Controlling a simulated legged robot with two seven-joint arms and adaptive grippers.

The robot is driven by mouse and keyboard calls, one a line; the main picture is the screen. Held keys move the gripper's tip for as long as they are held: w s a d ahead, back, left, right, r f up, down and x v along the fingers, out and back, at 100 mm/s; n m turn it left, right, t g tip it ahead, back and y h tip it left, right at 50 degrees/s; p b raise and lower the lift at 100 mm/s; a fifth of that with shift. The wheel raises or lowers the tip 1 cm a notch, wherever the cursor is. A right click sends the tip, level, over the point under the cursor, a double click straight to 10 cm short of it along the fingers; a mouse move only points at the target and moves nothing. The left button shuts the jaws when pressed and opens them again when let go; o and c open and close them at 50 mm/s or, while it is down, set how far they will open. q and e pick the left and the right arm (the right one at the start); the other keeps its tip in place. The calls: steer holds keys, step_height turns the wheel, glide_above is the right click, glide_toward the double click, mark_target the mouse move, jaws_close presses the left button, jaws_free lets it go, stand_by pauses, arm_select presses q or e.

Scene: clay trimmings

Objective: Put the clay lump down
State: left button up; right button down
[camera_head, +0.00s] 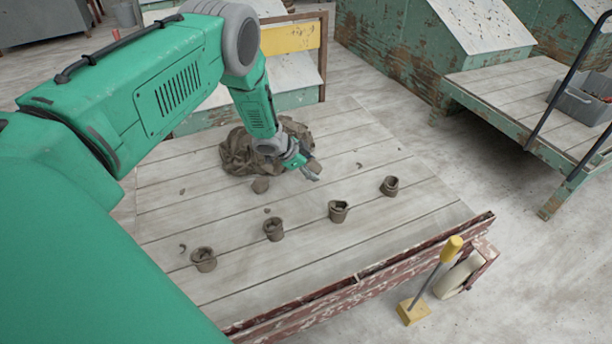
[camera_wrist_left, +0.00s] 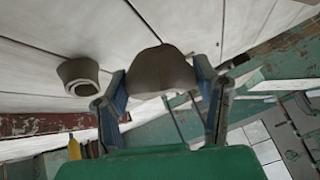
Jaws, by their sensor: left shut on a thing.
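My left gripper (camera_head: 305,168) is over the plank table, in front of a dark brown heap. It is shut on a brown clay lump (camera_head: 314,165). In the left wrist view the clay lump (camera_wrist_left: 160,72) sits between the two fingers of the left gripper (camera_wrist_left: 163,88), its top rounded. The plank table (camera_head: 330,260) has pale boards. I cannot tell exactly how high the lump is above it. My right gripper is not in view.
The crumpled brown heap (camera_head: 236,155) lies behind the gripper. Several rolled clay pieces (camera_head: 273,229) stand in a row across the table, with small crumbs around. One roll (camera_wrist_left: 78,77) shows in the left wrist view. Bare boards lie between the pieces.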

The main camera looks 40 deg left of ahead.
arm_select(q)
step_height(320, 180, down, 4)
steer(key=shift+a+r+b, duration=0.1)
steer(key=shift+a+b, duration=0.05)
steer(key=shift+b, duration=0.45)
step_height(320, 180, down, 2)
steer(key=shift+f+b, duration=0.15)
steer(key=shift+b, duration=0.5)
steer(key=shift+f, duration=0.2)
steer(key=shift+c, duration=0.4)
steer(key=shift+r, duration=0.15)
steer(key=o, duration=1.4)
steer(key=shift+c, duration=0.2)
